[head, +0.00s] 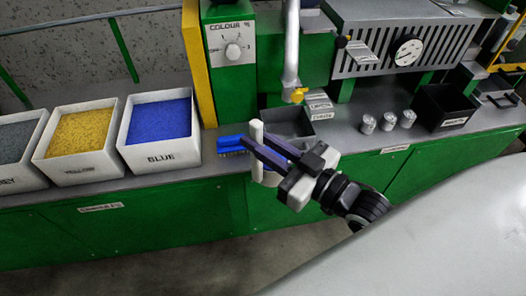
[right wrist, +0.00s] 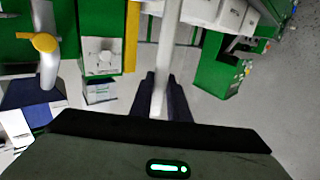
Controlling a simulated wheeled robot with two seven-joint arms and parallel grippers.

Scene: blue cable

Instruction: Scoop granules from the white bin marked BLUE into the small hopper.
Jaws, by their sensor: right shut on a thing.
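The white bin marked BLUE (head: 160,158) stands on the bench at left, filled with blue granules (head: 160,120). My right gripper (head: 252,145) is right of this bin, over the bench's front edge. It is shut on a white handle (head: 257,130), which also shows between the fingers in the right wrist view (right wrist: 161,55). A white rounded part (head: 267,178) shows below the fingers; its contents are mostly hidden. An open dark grey box (head: 288,122) sits behind the gripper, below a yellow-tipped spout (head: 297,95); I cannot tell whether it is the small hopper. My left gripper is out of view.
A yellow-granule bin (head: 78,142) and a grey one (head: 18,148) stand farther left. A blue brush (head: 231,143) lies beside my right gripper. Several small metal cups (head: 387,121) and a black box (head: 443,105) stand at right.

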